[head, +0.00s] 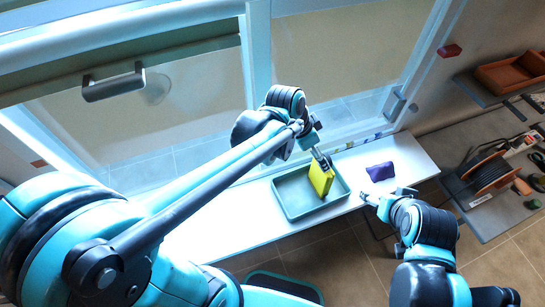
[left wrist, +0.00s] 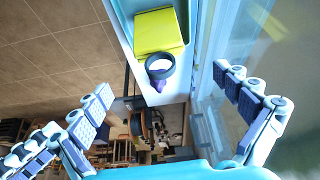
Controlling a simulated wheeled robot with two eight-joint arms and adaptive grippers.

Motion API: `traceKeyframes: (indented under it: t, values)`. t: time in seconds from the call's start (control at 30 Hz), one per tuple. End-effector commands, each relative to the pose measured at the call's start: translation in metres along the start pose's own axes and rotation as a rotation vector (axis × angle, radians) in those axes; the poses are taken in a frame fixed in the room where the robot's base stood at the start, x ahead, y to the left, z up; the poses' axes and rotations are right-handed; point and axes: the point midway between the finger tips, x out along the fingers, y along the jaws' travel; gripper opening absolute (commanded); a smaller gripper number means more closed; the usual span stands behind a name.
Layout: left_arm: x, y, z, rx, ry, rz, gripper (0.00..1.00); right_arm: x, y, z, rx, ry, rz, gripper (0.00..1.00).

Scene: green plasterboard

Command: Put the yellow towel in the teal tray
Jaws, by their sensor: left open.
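The yellow towel (head: 320,178), a folded block, shows within the outline of the teal tray (head: 282,200), near the tray's right side. It looks tilted in the head view; I cannot tell whether it rests on the tray floor. My left gripper (head: 320,160) is at the towel's upper end in the head view. In the left wrist view its fingers (left wrist: 172,105) are spread wide, with the towel (left wrist: 158,32) beyond them and nothing between them. My right gripper (head: 375,197) is by the bench's front edge, right of the tray; its opening is unclear.
The tray stands on a white bench (head: 420,160) below a window. A purple item (head: 381,171) lies on the bench right of the tray. A cable reel (head: 490,173) and an orange-brown box (head: 510,72) are at the far right. Tiled floor lies in front.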

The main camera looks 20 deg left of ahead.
Motion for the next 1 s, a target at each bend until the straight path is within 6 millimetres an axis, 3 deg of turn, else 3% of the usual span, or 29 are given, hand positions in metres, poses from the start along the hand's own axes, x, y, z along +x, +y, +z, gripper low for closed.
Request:
traceKeyframes:
  t: [0.17,0.3,0.53,0.7,1.0]
  values:
    - [-0.034,-0.008,0.036,-0.164,0.019,-0.097,1.0,0.0,0.0,0.0,0.0,0.0,0.0,0.76]
    - [-0.068,-0.015,0.084,-0.382,0.063,-0.223,1.0,0.0,0.0,0.0,0.0,0.0,0.0,0.76]
    - [-0.096,-0.017,0.149,-0.662,0.155,-0.386,1.0,0.0,0.0,0.0,0.0,0.0,0.0,0.76]
    - [-0.102,-0.017,0.168,-0.747,0.192,-0.434,1.0,0.0,0.0,0.0,0.0,0.0,0.0,0.76]
    - [-0.102,-0.017,0.169,-0.756,0.197,-0.439,1.0,0.0,0.0,0.0,0.0,0.0,0.0,0.76]
